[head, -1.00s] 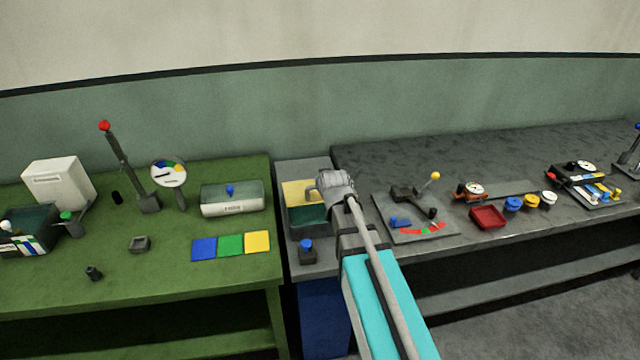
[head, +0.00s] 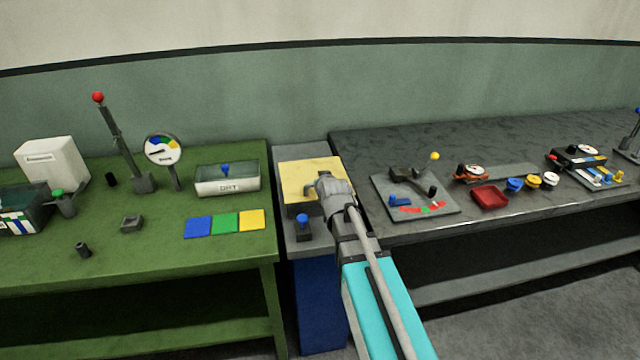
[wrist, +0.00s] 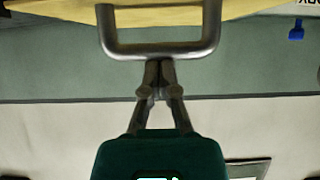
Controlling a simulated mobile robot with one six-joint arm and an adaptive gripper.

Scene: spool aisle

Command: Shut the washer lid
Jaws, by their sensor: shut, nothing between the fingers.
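The washer's yellow lid (head: 300,176) lies across the top of the box on the narrow grey stand, and the green opening is covered from view. Whether the lid is fully down I cannot tell. A grey U-shaped handle (wrist: 160,50) stands on the lid (wrist: 60,16). My gripper (head: 323,186) is over the lid's right front part, hiding that part of it and much of the handle. In the wrist view the fingers of my gripper (wrist: 158,66) are shut and empty, with their tips at the handle's bar. They seem to touch it.
A blue-topped knob (head: 303,226) stands just in front of the box. The green table (head: 130,265) with a lever, a dial and a glass-topped box is on the left. The dark bench (head: 400,145) with a lever panel and a red tray (head: 489,196) is on the right.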

